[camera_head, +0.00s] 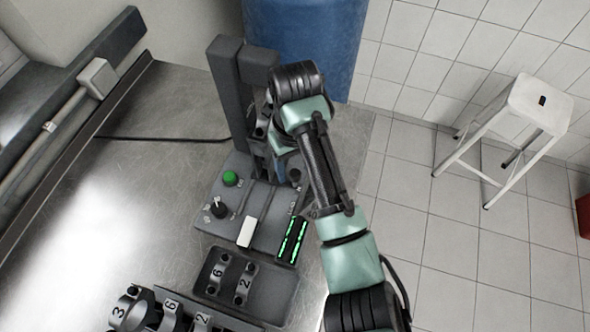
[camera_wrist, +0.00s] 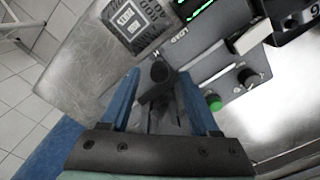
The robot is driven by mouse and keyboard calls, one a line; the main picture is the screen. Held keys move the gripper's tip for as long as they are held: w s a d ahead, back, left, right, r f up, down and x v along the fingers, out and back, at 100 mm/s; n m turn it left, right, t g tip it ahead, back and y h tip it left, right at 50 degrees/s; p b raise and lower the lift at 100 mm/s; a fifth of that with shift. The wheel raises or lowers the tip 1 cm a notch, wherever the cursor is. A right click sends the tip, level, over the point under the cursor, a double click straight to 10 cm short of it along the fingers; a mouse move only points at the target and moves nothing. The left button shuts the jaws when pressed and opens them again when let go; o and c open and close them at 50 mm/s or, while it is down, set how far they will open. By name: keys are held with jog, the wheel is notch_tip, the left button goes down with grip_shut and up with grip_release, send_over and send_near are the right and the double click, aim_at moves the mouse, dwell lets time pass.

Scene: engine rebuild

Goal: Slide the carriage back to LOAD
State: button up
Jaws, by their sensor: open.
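In the wrist view my gripper (camera_wrist: 161,88) is open, with one blue finger on each side of a dark upright piece with a round top (camera_wrist: 158,72). This looks like the carriage's handle; whether the fingers touch it I cannot tell. The word LOAD is printed on the grey panel (camera_wrist: 208,62) close beside it. In the head view the press column (camera_head: 228,95) rises at the back of the grey control base (camera_head: 262,215). My arm hides the carriage and most of my gripper there.
The base carries a green button (camera_head: 230,178), a black knob (camera_head: 218,208), a white switch (camera_head: 247,232) and lit green bars (camera_head: 291,240). A tray (camera_head: 268,300) with numbered caps stands in front.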

jog(key=shift+f, duration=0.75)
grip_shut()
dwell(0.9)
